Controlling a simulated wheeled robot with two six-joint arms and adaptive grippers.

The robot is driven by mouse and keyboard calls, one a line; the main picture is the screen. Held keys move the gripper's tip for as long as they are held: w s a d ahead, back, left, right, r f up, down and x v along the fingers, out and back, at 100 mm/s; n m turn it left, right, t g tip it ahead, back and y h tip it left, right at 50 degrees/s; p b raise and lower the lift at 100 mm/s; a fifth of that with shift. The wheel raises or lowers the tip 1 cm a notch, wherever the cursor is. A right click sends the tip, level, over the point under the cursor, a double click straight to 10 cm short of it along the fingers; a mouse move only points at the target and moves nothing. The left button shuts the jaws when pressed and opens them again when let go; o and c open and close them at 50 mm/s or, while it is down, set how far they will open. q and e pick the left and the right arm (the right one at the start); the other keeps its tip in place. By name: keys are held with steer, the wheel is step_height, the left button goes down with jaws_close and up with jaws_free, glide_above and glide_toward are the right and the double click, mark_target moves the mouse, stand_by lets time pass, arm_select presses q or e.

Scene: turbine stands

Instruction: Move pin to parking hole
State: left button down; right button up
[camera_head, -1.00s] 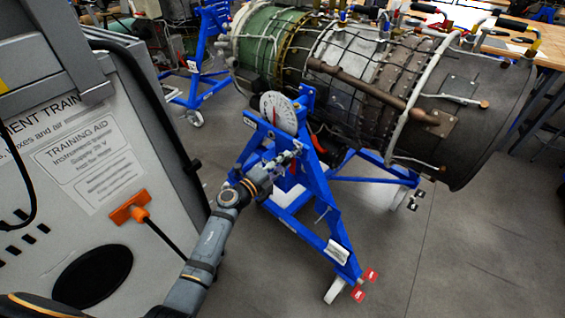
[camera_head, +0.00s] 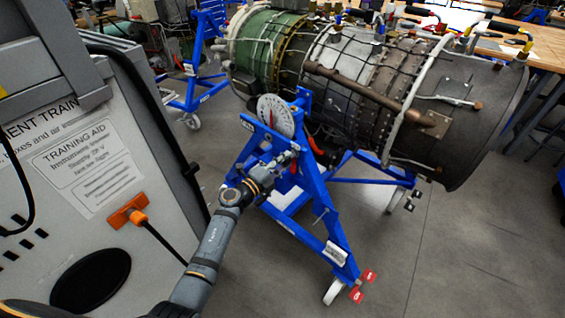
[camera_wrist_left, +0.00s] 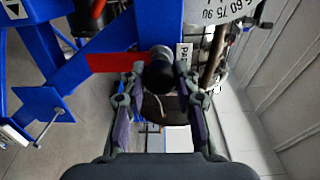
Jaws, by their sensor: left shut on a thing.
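The pin shows in the left wrist view as a dark round knob (camera_wrist_left: 158,74) in front of the blue stand frame. My left gripper (camera_wrist_left: 158,84) is shut on it, with one finger on each side of the knob. A red tag (camera_wrist_left: 115,62) extends to the left of the knob. A white label (camera_wrist_left: 184,55) with partly readable lettering is on the blue frame just to the right. The parking hole cannot be made out. In the head view my left gripper (camera_head: 288,158) is at the blue stand (camera_head: 318,205), below the white dial. My right gripper is not in view.
The white dial (camera_head: 275,114) is on the stand, close above my gripper. The large turbine engine (camera_head: 375,85) lies behind it. A grey training cabinet (camera_head: 95,165) stands close on the left. Grey floor (camera_head: 460,250) is clear at the right.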

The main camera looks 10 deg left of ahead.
arm_select(q)
steer(key=shift+w+r, duration=0.1)
steer(key=shift+r, duration=0.05)
steer(key=shift+r, duration=0.15)
steer(key=c, duration=1.4)
jaws_free()
steer(key=shift+r, duration=0.1)
steer(key=shift+c, duration=0.2)
steer(key=shift+o, duration=1.2)
steer(key=shift+w+d, duration=0.15)
steer(key=shift+w, duration=0.05)
steer(key=shift+o, duration=1.4)
steer(key=shift+w+d+f, duration=0.2)
steer(key=shift+w+f, duration=0.05)
steer(key=shift+f, duration=0.1)
steer(key=shift+s+a, duration=0.1)
steer(key=shift+s, duration=0.1)
steer(key=shift+o, duration=0.8)
